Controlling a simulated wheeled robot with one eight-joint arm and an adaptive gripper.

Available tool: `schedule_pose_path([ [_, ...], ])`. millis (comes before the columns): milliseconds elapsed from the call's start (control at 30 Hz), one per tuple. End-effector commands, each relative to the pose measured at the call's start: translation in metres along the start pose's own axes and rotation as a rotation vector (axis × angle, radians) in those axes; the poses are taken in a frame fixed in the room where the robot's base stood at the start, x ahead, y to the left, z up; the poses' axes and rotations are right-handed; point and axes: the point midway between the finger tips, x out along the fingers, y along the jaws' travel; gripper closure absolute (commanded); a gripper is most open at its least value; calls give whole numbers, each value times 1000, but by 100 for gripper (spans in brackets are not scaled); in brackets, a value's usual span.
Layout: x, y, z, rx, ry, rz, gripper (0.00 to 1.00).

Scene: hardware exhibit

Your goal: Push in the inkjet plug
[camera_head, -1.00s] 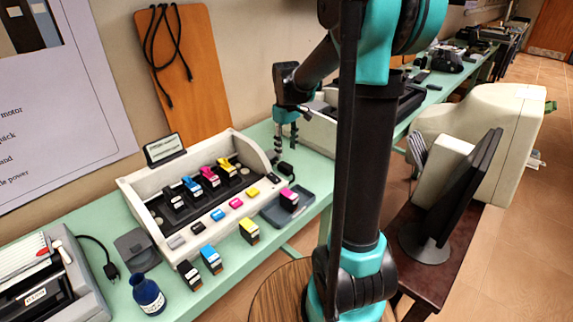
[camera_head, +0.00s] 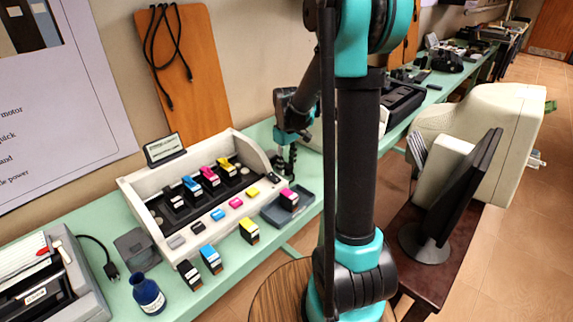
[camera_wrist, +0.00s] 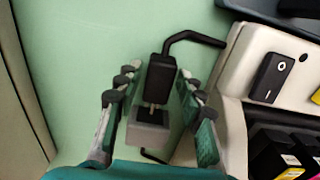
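The black plug (camera_wrist: 160,78) with its bent black cord (camera_wrist: 195,40) shows in the wrist view. Its metal prongs show between the plug body and a small grey socket block (camera_wrist: 149,133), so the plug is not flush with it. My gripper (camera_wrist: 156,84) is open, with fingers on both sides of the plug and visible gaps to them. In the head view my gripper (camera_head: 289,158) points down at the bench just right of the white inkjet unit (camera_head: 262,152) and largely hides the plug.
The inkjet unit holds several coloured cartridges on the green bench (camera_head: 178,288). A grey tray (camera_head: 271,214) with a pink cartridge stands close in front of my gripper. Loose cartridges and a blue bottle (camera_head: 148,294) stand farther left. A monitor (camera_head: 462,190) is at the right.

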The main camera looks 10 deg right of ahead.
Motion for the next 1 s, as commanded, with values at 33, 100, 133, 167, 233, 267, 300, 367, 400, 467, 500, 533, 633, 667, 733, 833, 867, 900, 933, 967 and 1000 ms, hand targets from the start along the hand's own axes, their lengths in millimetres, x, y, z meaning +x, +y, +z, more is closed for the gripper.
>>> schedule_pose_path([
  [33,0,0,0,0,0,0,72],
  [100,0,0,0,0,0,0,80],
  [133,0,0,0,0,0,0,84],
  [167,0,0,0,0,0,0,88],
  [233,0,0,0,0,0,0,96],
  [267,0,0,0,0,0,0,100],
  [300,0,0,0,0,0,0,100],
  [367,0,0,0,0,0,0,100],
  [400,0,0,0,0,0,0,100],
  [467,0,0,0,0,0,0,100],
  [500,0,0,0,0,0,0,100],
  [533,0,0,-1,0,0,0,100],
  [633,0,0,-9,-1,0,0,100],
  [667,0,0,-13,-2,0,0,100],
  [733,0,0,-23,-1,0,0,100],
  [833,0,0,-34,-1,0,0,100],
  [867,0,0,-35,-1,1,0,100],
  [900,0,0,-36,-1,1,0,100],
  [933,0,0,-36,0,2,0,100],
  [967,0,0,-36,0,3,0,100],
  [1000,0,0,-36,0,3,0,100],
])
